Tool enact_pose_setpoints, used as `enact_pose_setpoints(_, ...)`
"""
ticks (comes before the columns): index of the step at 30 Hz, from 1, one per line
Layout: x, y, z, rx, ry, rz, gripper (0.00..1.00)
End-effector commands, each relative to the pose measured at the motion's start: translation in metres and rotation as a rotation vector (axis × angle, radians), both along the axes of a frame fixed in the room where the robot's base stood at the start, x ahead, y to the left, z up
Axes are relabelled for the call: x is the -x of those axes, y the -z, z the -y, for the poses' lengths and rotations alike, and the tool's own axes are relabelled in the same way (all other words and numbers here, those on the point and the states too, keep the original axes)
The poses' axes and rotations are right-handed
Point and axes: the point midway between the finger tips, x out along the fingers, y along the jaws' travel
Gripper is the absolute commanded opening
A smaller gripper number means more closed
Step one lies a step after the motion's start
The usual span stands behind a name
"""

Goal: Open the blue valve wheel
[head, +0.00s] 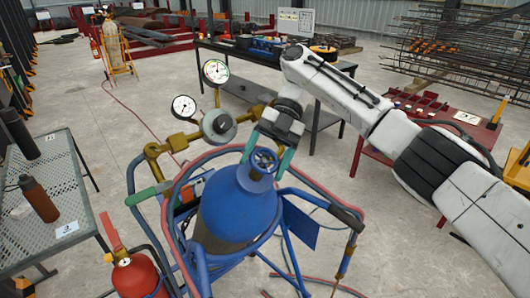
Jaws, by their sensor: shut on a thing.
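The blue valve wheel (263,160) sits on top of the blue gas cylinder (238,207), in the middle of the head view. My gripper (269,150) comes down from the upper right, and its green fingers lie on either side of the wheel. It is shut on the wheel. The wheel's face and spokes show between the fingers. The exact contact at the rim is too small to make out. The cylinder stands upright in a blue cart frame with hoses looped around it.
Two gauges (215,72) and brass fittings stand just left of the wheel. A red extinguisher (137,276) is at the lower left, near a grey mesh table (85,190). A dark workbench (235,80) stands behind, and a red table (440,112) is at the right.

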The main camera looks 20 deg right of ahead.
Motion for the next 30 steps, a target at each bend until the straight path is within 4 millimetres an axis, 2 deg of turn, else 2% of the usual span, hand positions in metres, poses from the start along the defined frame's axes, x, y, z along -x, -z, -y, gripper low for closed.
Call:
enact_pose_setpoints(12,0.0016,0.0048,-0.0002,0.005,-0.008,-0.008,0.44)
enact_pose_setpoints(13,0.0017,0.0049,-0.0002,0.006,-0.008,-0.008,0.77)
enact_pose_setpoints(18,0.0011,0.0033,-0.0003,0.004,-0.007,-0.005,0.94)
enact_pose_setpoints(19,0.0010,0.0031,-0.0003,0.004,-0.007,-0.005,0.96)
enact_pose_setpoints(30,0.0003,-0.0029,-0.0055,0.002,-0.006,-0.002,0.96)
